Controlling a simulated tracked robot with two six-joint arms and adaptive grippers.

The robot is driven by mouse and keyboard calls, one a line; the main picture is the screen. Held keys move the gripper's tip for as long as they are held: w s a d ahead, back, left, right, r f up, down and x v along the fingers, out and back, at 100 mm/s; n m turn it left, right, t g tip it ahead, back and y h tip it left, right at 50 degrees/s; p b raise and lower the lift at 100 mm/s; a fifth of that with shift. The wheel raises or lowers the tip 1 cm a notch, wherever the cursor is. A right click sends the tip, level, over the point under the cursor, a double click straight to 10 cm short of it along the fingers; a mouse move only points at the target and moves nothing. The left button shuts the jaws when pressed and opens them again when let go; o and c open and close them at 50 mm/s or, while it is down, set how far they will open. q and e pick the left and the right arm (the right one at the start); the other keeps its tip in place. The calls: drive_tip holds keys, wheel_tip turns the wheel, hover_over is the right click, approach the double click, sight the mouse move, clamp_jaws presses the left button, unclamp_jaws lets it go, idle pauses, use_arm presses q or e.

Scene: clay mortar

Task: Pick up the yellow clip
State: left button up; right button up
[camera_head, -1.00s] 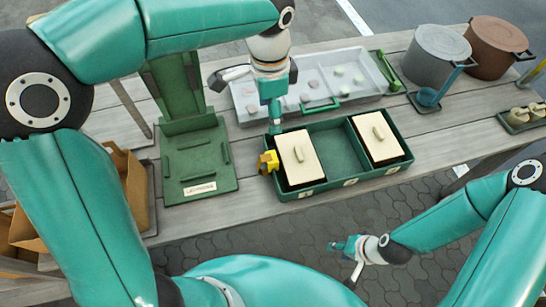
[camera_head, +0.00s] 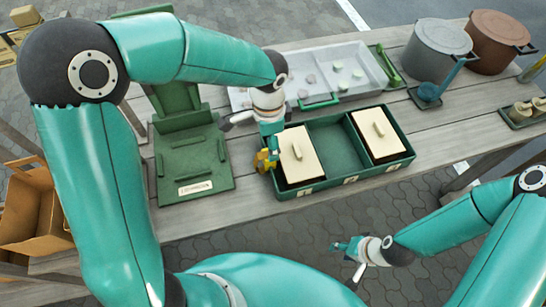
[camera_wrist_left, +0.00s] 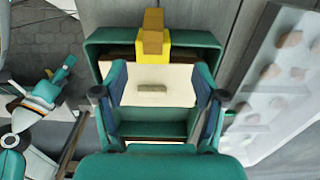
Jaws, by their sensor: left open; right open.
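The yellow clip (camera_head: 263,161) sits on the left end wall of a green three-bay tray (camera_head: 344,186). In the left wrist view the clip (camera_wrist_left: 153,47) shows yellow with a brown upper part, beyond my fingertips and roughly centred between them. My left gripper (camera_head: 270,146) is open and close above the clip in the head view, partly covering it. Its two spread fingers show in the left wrist view (camera_wrist_left: 160,72), with nothing held between them. My right gripper (camera_head: 350,256) is open and empty, away from the table at the lower right.
Cream lidded blocks (camera_head: 298,157) fill the tray's left and right bays; the middle bay is empty. A green stand (camera_head: 195,160) is left of the clip. A pale tray (camera_head: 350,72) with small pieces lies behind. Pots (camera_head: 438,50) stand at the back right.

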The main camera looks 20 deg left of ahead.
use_arm(q)
drive_tip(key=f, duration=0.2)
drive_tip(key=s+f, duration=0.1)
drive_tip(key=f, duration=0.1)
drive_tip(key=shift+f+p, duration=0.1)
drive_tip(key=shift+p, duration=0.2)
drive_tip(key=shift+w+d+f, duration=0.1)
drive_tip(key=shift+w+f, duration=0.05)
drive_tip(key=shift+f, duration=0.35)
drive_tip(key=c, duration=1)
